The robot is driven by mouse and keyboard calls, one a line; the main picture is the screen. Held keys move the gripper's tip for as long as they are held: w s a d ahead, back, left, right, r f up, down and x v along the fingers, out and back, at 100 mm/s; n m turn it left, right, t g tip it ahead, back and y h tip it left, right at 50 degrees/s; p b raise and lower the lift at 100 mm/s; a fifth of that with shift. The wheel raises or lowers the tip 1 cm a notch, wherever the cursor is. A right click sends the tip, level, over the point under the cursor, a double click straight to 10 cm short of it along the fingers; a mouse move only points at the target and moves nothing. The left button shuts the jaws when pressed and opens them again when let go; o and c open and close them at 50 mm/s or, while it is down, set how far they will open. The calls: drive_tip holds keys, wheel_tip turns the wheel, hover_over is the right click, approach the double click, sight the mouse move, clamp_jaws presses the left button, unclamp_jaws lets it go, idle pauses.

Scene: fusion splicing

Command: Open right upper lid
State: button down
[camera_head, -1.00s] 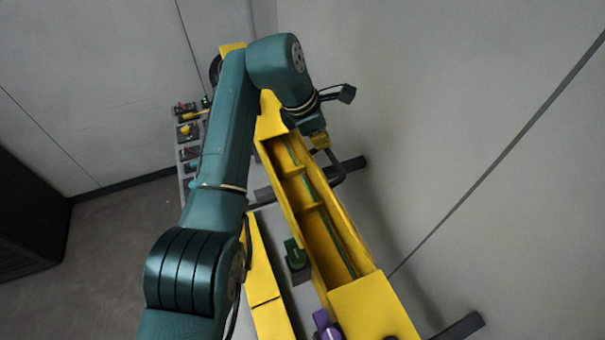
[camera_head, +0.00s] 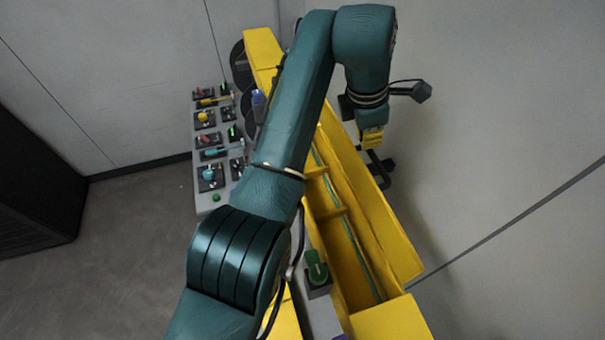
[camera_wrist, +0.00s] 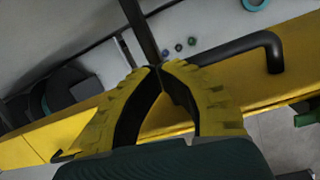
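The right upper lid appears in the head view as a long yellow panel (camera_head: 385,225) along the right side of the yellow trough, tilted outward from it. In the wrist view a yellow panel (camera_wrist: 265,90) carries a bent black handle (camera_wrist: 235,48). My gripper (camera_head: 372,140) is at the far right side of the trough. Its yellow fingers (camera_wrist: 165,70) converge and look shut at the tips, right by the near end of the handle. That end is hidden behind the tips, and no hold on it is visible.
The trough's inside (camera_head: 335,225) shows a green line and dividers. A green knob (camera_head: 317,268) stands left of it. A grey board (camera_head: 205,190) with several small devices is further left. A grey wall (camera_head: 520,120) rises on the right.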

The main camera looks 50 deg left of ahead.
drive_tip(key=shift+f, duration=0.1)
drive_tip(key=v, duration=1.2)
